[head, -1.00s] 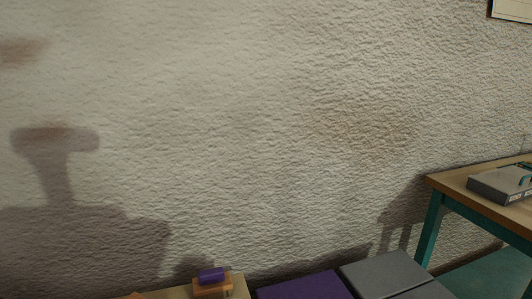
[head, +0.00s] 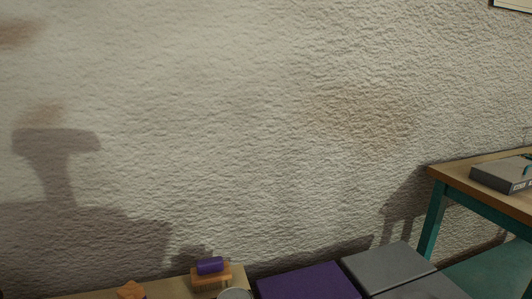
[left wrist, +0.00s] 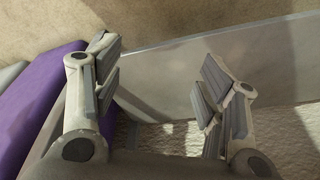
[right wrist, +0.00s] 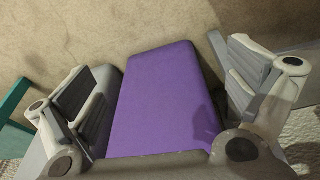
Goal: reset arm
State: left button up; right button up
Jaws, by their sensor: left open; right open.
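In the left wrist view my left gripper (left wrist: 160,95) is open, its two fingers wide apart with nothing between them. A grey panel edge (left wrist: 180,75) and a purple surface (left wrist: 40,90) lie beyond it. In the right wrist view my right gripper (right wrist: 165,95) is open and empty. A purple flat-topped block (right wrist: 165,100) shows beyond and between its fingers, and I cannot tell how far off it is. Neither gripper shows in the head view.
In the head view a purple top (head: 305,283) and a grey top (head: 388,268) stand along the wall. A wooden surface at lower left bears an orange piece with a purple roll (head: 210,266). A teal-legged table (head: 480,183) at right bears a grey case (head: 500,175).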

pick_arm(q)
jog(key=s+a+f+p, duration=0.1)
jog(key=s+f+p, duration=0.2)
jog(key=s+p, duration=0.4)
jog(key=s+a+f+g+p, duration=0.1)
jog(key=s+a+f+p, duration=0.1)
jog(key=s+p, duration=0.5)
jog(key=s+f, duration=0.1)
jog(key=s, duration=0.3)
jog(key=shift+s+g, duration=0.3)
pick_arm(e)
jog(key=s+d+f, duration=0.1)
jog(key=s+f, duration=0.2)
jog(key=s, duration=0.6)
jog(key=s+d+f+g, duration=0.1)
jog(key=s+d+f, duration=0.1)
jog(key=s, duration=0.7)
jog(key=shift+s+d+f+g, duration=0.15)
jog(key=shift+s+f+g, duration=0.2)
jog(key=shift+f, duration=0.15)
pick_arm(q)
jog(key=shift+a, duration=0.1)
